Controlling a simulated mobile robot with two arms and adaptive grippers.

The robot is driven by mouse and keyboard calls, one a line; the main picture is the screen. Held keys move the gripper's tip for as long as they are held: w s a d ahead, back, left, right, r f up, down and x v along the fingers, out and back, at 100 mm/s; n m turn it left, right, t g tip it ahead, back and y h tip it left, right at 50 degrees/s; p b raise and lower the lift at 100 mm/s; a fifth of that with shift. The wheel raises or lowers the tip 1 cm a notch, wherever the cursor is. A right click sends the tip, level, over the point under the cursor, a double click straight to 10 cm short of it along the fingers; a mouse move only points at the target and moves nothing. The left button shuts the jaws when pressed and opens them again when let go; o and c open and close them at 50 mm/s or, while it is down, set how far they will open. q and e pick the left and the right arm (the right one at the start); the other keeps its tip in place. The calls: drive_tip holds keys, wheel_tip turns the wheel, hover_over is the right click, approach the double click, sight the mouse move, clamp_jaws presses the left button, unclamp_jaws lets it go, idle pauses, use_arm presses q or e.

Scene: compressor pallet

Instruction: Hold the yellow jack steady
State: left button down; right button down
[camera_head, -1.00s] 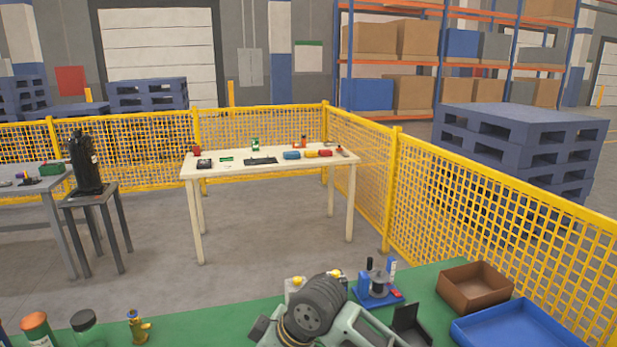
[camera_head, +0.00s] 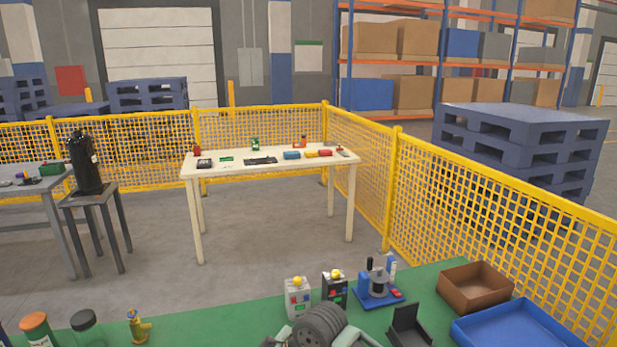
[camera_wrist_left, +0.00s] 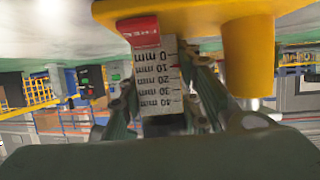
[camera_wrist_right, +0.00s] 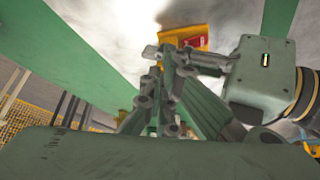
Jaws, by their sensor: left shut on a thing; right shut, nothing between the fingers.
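In the left wrist view the yellow jack (camera_wrist_left: 247,45) fills the upper right, with a bright metal pin below it. A white block with a millimetre scale (camera_wrist_left: 158,80) and a red end (camera_wrist_left: 138,28) adjoins it. My left gripper (camera_wrist_left: 160,112) is shut, with the scaled block between its fingers. I cannot tell whether that block is one piece with the jack. In the right wrist view a yellow part with a red patch (camera_wrist_right: 195,38), likely the jack, lies just beyond my right gripper (camera_wrist_right: 168,60), which is shut and empty. The head view shows neither jack nor fingertips.
The green bench (camera_head: 215,319) holds two boxes with yellow buttons (camera_head: 298,297) (camera_head: 334,287), a blue press-like device (camera_head: 377,285), a brown tray (camera_head: 475,285) and a blue tray (camera_head: 514,328). A small brass fitting (camera_head: 138,326) stands left. Yellow mesh fencing (camera_head: 480,190) lies beyond.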

drive_tip(key=shift+s+a, duration=0.15)
drive_tip(key=shift+a, duration=0.5)
idle(1.0)
drive_tip(key=shift+s, duration=0.35)
drive_tip(key=shift+s+a, duration=0.25)
drive_tip(key=shift+s, duration=0.25)
drive_tip(key=shift+s+a, duration=0.2)
drive_tip(key=shift+s, duration=0.25)
drive_tip(key=shift+s+d+r, duration=0.1)
drive_tip(key=shift+s+d, duration=0.05)
drive_tip(key=shift+d, duration=0.1)
drive_tip(key=shift+w+d+r, duration=0.1)
drive_tip(key=shift+d+r, duration=0.1)
drive_tip(key=shift+r, duration=1.3)
drive_tip(key=shift+w+d+r, duration=0.1)
drive_tip(key=shift+d+r, duration=0.05)
drive_tip(key=shift+r, duration=1.3)
